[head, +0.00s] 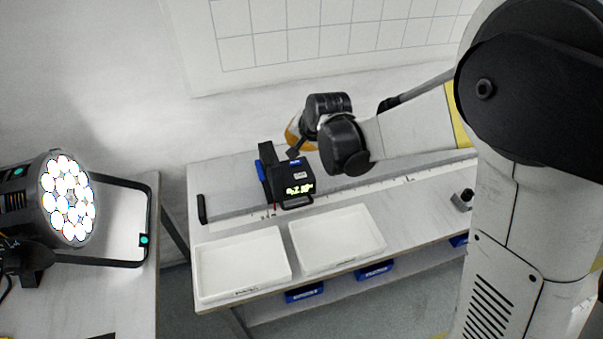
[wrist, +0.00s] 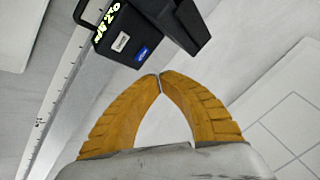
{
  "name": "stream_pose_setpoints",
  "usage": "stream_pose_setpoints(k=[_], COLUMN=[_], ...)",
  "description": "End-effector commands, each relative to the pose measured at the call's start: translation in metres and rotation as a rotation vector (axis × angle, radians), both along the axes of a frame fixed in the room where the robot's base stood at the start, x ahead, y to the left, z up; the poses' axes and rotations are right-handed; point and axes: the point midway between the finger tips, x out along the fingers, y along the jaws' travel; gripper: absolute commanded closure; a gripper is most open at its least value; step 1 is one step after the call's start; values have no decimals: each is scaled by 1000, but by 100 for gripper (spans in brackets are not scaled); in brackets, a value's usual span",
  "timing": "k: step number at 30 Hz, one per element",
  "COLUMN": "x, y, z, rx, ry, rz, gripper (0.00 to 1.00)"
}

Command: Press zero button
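A black measuring device (head: 281,185) with a lit yellow-green display (head: 300,189) stands on the back bench. In the wrist view the device (wrist: 130,22) appears rotated, with its display (wrist: 104,19), a pale labelled button (wrist: 122,41) and a small blue patch (wrist: 142,53) on its face. The label is too small to read, so I cannot tell if it is the zero button. My gripper (wrist: 159,75) is shut and empty, its orange fingertips meeting close to the blue patch in the picture. I cannot tell whether they touch the device. In the head view my wrist mostly hides the fingers.
Two white trays (head: 201,271) (head: 381,247) stand at the bench front, below the device. A lit par can (head: 72,197) with a black yoke is on the left table. A dark small object (head: 462,200) sits at the bench's right. Blue bins (head: 304,293) are beneath.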

Motion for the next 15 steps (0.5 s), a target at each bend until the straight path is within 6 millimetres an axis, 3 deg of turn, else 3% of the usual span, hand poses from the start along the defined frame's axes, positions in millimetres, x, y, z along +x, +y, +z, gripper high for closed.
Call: stream_pose_setpoints(k=[8, 15], x=[0, 0], y=[0, 0], z=[-13, -43], rx=[0, -1], ry=[0, 0], rz=[0, 1], gripper=[100, 100])
